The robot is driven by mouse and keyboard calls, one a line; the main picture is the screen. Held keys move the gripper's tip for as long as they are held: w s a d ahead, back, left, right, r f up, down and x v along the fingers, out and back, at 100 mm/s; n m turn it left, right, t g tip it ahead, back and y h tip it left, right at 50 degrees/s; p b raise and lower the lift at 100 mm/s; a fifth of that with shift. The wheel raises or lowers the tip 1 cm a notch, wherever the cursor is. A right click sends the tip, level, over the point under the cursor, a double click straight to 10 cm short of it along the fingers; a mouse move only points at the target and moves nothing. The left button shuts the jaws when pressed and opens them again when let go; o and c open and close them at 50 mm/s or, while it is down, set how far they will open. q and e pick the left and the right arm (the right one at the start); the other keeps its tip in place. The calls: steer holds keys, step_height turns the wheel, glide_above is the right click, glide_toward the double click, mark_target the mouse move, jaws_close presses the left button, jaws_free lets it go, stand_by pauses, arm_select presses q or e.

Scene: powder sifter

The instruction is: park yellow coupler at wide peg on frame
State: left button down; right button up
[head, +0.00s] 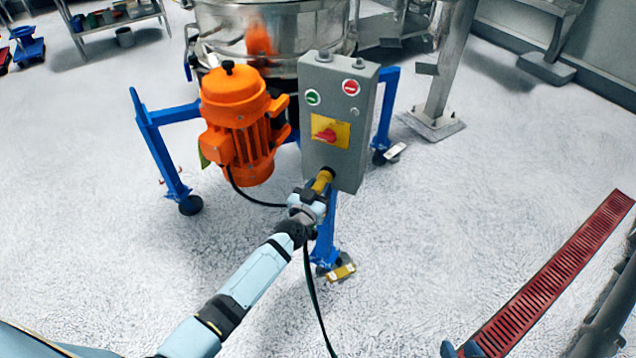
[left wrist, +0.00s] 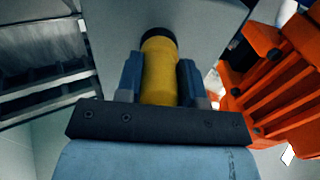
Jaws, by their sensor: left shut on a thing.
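The yellow coupler (head: 322,180) is at the lower end of the grey control box (head: 340,120) in the head view. My left gripper (head: 312,194) is shut on it. In the left wrist view the coupler (left wrist: 160,72) stands between the two fingers, and its dark far end meets or nearly meets the box's underside; I cannot tell whether it is seated there. A black cable hangs below the gripper. The wide peg cannot be made out; the blue frame (head: 160,150) carries the box and motor.
An orange motor (head: 240,125) stands left of the box, close to my left gripper in the left wrist view. The steel sifter (head: 270,35) is behind. A blue leg with a yellow-tipped caster (head: 340,271) is just below the gripper. A red floor grate (head: 550,280) lies right; open floor surrounds the frame.

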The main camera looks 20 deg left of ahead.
arm_select(q)
steer(key=shift+w+d+r, duration=0.1)
steer(key=shift+w+r, duration=0.55)
steer(key=shift+r, duration=0.3)
steer(key=shift+s+d+f+p, duration=0.1)
steer(key=shift+s+f+p, duration=0.15)
steer(key=shift+p, duration=0.1)
arm_select(e)
steer(key=shift+w+r, duration=0.15)
steer(key=shift+w, duration=0.05)
arm_select(q)
steer(key=shift+s+f, duration=0.1)
steer(key=shift+s, duration=0.2)
arm_select(e)
steer(key=shift+w+d+r, duration=0.1)
steer(key=shift+w, duration=0.1)
arm_select(q)
steer(key=shift+s+d+f+p, duration=0.15)
steer(key=shift+s+f+p, duration=0.05)
steer(key=shift+s+p, duration=0.2)
steer(key=shift+s, duration=0.9)
steer(key=shift+s+a+f+p, duration=0.1)
steer(key=shift+s+a+p, duration=0.15)
steer(key=shift+s, duration=0.15)
steer(key=shift+s+a+f+p, duration=0.1)
steer(key=shift+s+p, duration=0.1)
steer(key=shift+s, duration=0.15)
arm_select(e)
steer(key=shift+r, duration=0.6)
